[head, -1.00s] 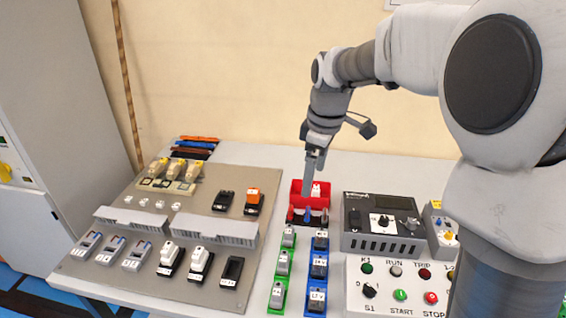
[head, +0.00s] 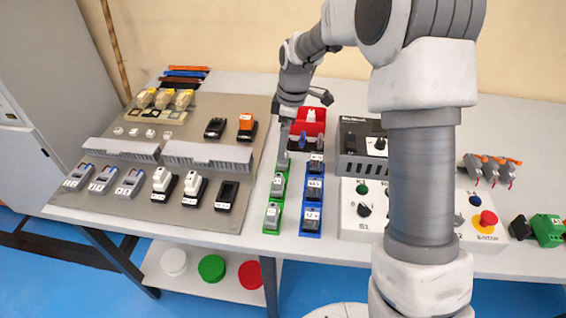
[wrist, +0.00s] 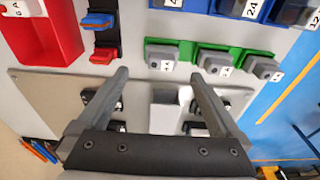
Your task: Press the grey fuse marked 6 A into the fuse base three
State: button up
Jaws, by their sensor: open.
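Three grey fuses stand in a column of green holders: rear (head: 282,161), middle (head: 277,186) and front (head: 272,214). They also show in the wrist view, in a row ahead of my fingers (wrist: 161,56). Their labels are too small to read, so I cannot tell which is marked 6 A. On the grey-brown panel, a front row has two black bases with white fuses (head: 161,180) (head: 194,186) and an empty black base (head: 228,194) at its right end; its number is unreadable. My gripper (wrist: 160,76) is open and empty, above the rear end of the green column.
Blue holders (head: 311,208) with dark blocks stand right of the green ones. A red bin (wrist: 45,45) and a rack with blue and red pieces (wrist: 99,22) lie behind. Grey ducts (head: 205,156) rise from the panel. A control box (head: 350,215) stands to the right.

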jog(key=f, duration=0.3)
jog(key=f+b, duration=0.1)
jog(key=f, duration=0.2)
jog(key=shift+s+a+f, duration=0.1)
jog(key=shift+a+f, duration=0.1)
jog(key=shift+f, duration=0.1)
jog(key=c, duration=1.4)
jog(key=shift+r, duration=0.1)
jog(key=shift+c, duration=0.2)
jog(key=shift+r, duration=0.45)
jog(key=r, duration=0.2)
jog(key=r+p, duration=0.1)
jog(key=shift+d+r, duration=0.3)
jog(key=shift+r, duration=0.1)
jog(key=s+d+r, duration=0.2)
jog(key=d+r, duration=0.1)
jog(key=d, duration=0.2)
jog(key=s+d+r+p, duration=0.1)
jog(key=s+d+r, duration=0.1)
jog(key=d, duration=0.3)
jog(key=shift+d+r, duration=0.2)
jog(key=shift+r, duration=0.45)
